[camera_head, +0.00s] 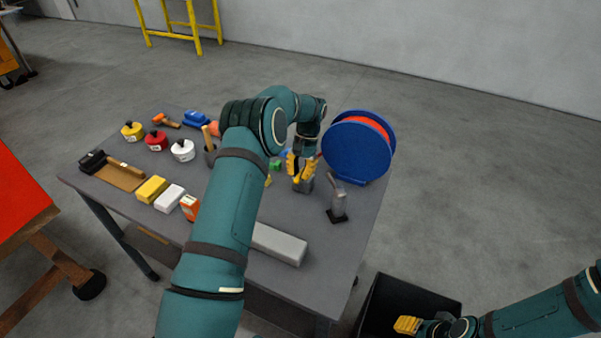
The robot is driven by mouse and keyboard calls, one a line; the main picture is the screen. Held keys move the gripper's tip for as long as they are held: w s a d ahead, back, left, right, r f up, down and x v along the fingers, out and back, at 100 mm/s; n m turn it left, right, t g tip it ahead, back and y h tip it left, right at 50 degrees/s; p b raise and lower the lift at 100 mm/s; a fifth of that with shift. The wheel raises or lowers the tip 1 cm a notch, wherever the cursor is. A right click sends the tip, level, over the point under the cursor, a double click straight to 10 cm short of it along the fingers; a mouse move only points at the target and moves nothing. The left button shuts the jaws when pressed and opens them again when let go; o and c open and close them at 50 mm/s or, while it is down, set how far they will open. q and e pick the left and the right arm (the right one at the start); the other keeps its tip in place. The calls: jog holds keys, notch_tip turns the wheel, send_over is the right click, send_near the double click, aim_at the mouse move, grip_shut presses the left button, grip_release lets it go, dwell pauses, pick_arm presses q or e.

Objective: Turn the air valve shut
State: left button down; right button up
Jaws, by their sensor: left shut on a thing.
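My left arm reaches over the table, and its yellow-fingered gripper (298,168) points down just left of the blue reel. It is shut on what seems to be the air valve. A small dark grey body (303,185) shows under the fingertips. The handle and its angle are hidden by the fingers. My right gripper (408,325) is low at the bottom right, over the edge of a black bin. Its yellow fingers are too small and turned away to show whether they are apart.
The blue reel (350,152) with red hose stands close right of the left gripper. A grey upright device (338,204) is just in front. Paint cans, boxes and tools cover the left of the table (328,262). The black bin (379,308) stands on the floor.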

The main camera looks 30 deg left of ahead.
dwell(0.3)
pick_arm(q)
jog(key=c, duration=0.9)
grip_release()
jog(key=shift+c, duration=0.2)
jog(key=v, duration=1.2)
